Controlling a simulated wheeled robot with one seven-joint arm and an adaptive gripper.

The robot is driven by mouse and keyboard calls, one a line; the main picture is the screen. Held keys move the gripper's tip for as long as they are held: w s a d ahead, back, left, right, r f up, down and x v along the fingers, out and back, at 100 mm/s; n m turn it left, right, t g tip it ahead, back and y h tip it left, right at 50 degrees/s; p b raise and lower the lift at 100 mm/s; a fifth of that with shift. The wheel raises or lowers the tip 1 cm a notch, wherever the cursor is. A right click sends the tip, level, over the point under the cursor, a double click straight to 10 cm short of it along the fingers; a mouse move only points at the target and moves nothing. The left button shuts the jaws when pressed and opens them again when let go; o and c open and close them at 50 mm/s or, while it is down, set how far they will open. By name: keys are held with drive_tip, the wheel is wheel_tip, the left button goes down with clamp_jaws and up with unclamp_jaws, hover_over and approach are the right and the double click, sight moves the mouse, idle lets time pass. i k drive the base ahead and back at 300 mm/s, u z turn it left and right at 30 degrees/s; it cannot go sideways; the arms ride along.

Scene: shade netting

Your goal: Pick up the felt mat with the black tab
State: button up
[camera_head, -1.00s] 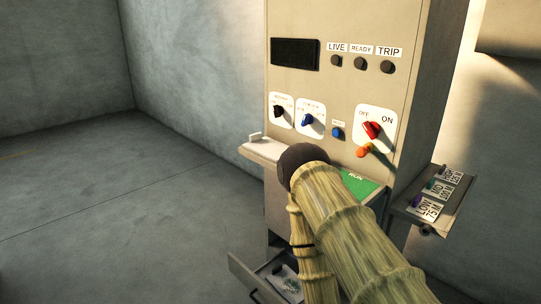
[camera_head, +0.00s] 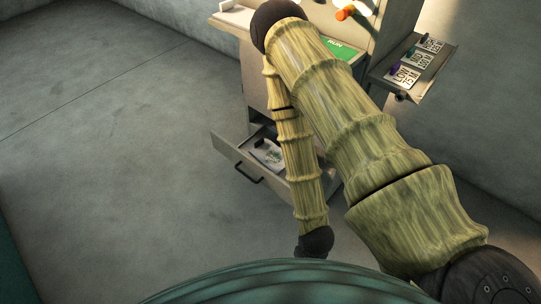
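I cannot make out a felt mat with a black tab in this view. An open drawer (camera_head: 226,146) low on the cabinet holds a pale flat item (camera_head: 269,154) with a dark mark by its upper left edge; it is partly hidden by my forearm, and I cannot tell what it is. My arm rises from the lower right to an elbow in front of the cabinet ledge, then folds down to a dark wrist joint near the bottom middle. My gripper is not visible.
A side shelf (camera_head: 430,87) at right carries LOW, MID and HIGH cards with small coloured pieces. A green RUN panel (camera_head: 341,49) lies on the cabinet ledge, and an orange knob (camera_head: 345,13) shows above it. The floor (camera_head: 110,150) left of the drawer is clear.

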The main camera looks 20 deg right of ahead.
sight(268, 153)
drive_tip(key=k, duration=0.5)
drive_tip(key=u, duration=1.8)
drive_tip(key=i, duration=1.7)
drive_tip(key=z, duration=2.8)
